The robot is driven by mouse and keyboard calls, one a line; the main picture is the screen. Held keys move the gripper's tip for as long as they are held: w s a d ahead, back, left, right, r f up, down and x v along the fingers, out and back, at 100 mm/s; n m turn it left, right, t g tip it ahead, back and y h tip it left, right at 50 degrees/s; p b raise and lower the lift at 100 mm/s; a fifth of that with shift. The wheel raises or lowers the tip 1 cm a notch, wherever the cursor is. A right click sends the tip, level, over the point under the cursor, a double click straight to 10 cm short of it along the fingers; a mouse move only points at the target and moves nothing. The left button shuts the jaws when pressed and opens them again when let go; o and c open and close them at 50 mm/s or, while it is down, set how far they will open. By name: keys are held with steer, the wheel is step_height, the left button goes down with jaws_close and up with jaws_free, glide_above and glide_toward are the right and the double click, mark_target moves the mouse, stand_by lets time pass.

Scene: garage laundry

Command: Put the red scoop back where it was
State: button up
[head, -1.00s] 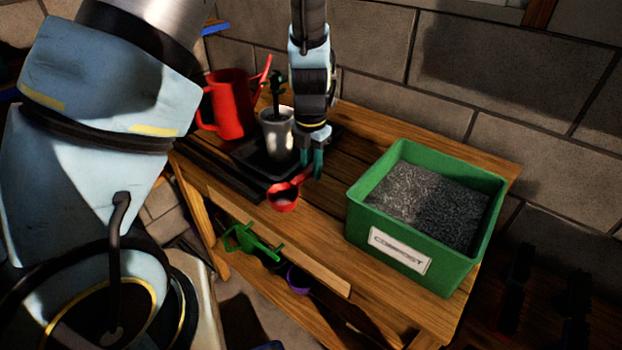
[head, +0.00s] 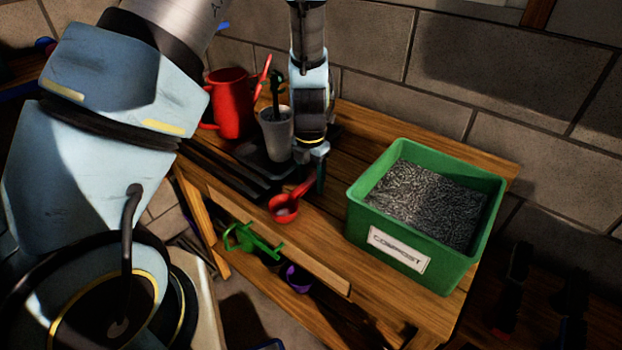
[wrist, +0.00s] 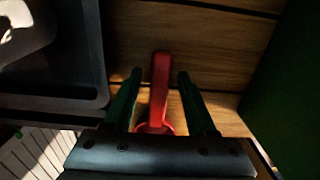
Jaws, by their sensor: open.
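The red scoop (head: 285,208) lies on the wooden bench near its front edge, bowl toward the front and handle pointing back right. In the wrist view its red handle (wrist: 159,85) runs between the two green fingers. My gripper (head: 318,178) points down over the handle. The wrist view shows my gripper (wrist: 158,90) open, with a gap on each side of the handle. Most of the scoop's bowl is hidden behind the gripper body in the wrist view.
A green compost box (head: 360,222) stands to the right on the bench (head: 325,225). A black tray (head: 262,168) with a grey pot (head: 277,135) and a red watering can (head: 231,105) are at the left. Green (head: 250,240) and purple (head: 298,279) items sit on the lower shelf.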

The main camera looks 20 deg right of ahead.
step_height(320, 180, up, 12)
steer(key=b, duration=0.1)
steer(key=shift+r, duration=0.15)
stand_by(0.4)
steer(key=a+r+m, duration=0.2)
steer(key=a+m, duration=1)
steer(key=a, duration=0.3)
steer(key=s+a+r+m+t, duration=0.1)
steer(key=a+r+m, duration=0.1)
steer(key=a+m, duration=1.1)
steer(key=shift+s+a+r, duration=0.15)
steer(key=shift+a+r, duration=0.2)
steer(key=shift+a, duration=0.55)
